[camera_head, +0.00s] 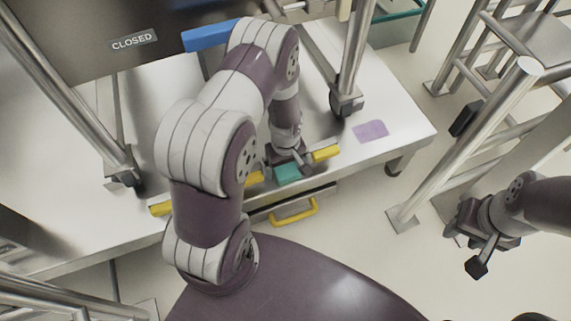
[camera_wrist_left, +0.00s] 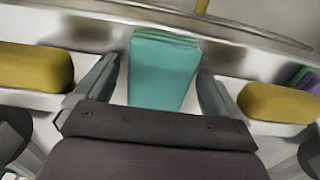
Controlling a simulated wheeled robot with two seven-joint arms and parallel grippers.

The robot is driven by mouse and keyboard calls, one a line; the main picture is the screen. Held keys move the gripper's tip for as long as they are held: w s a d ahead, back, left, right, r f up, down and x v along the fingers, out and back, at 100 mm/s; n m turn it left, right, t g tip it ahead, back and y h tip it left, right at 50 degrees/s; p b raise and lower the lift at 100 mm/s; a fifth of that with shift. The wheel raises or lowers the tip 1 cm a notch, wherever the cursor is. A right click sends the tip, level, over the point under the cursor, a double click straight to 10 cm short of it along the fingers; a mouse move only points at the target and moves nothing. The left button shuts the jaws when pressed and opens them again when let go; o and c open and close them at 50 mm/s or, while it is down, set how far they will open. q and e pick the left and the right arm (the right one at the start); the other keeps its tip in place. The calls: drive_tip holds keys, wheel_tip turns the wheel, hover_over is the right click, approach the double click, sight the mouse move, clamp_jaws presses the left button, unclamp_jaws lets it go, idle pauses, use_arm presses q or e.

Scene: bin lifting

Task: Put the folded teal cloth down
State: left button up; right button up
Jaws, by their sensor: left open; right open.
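The folded teal cloth (camera_head: 287,173) lies on the front edge area of the white platform, in a gap between yellow blocks. In the left wrist view the cloth (camera_wrist_left: 163,72) sits between the two fingers, with visible space on both sides. My left gripper (camera_head: 289,162) is open around the cloth and does not appear to touch it; its fingers also show in the left wrist view (camera_wrist_left: 155,95). My right gripper (camera_head: 474,246) is open and empty, off to the right above the floor.
Yellow blocks (camera_head: 326,153) flank the cloth on the platform (camera_head: 405,125). A purple cloth (camera_head: 370,131) lies to the right. A yellow handle (camera_head: 294,211) sticks out below the front edge. A metal leg on a caster (camera_head: 346,101) stands behind. A steel frame (camera_head: 470,145) stands at right.

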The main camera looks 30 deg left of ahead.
use_arm(q)
wheel_tip(320, 180, up, 12)
drive_tip(key=p, duration=0.7)
wheel_tip(320, 180, up, 8)
drive_tip(key=m, duration=0.4)
hover_over(286, 167)
drive_tip(key=d, duration=0.2)
drive_tip(key=s+d+r+m+t, duration=0.1)
drive_tip(key=s+d+r+m, duration=0.2)
drive_tip(key=s+r+m, duration=0.3)
wheel_tip(286, 167, up, 2)
drive_tip(key=shift+s+r, duration=0.25)
drive_tip(key=shift+s, duration=0.9)
drive_tip(key=shift+r, duration=0.1)
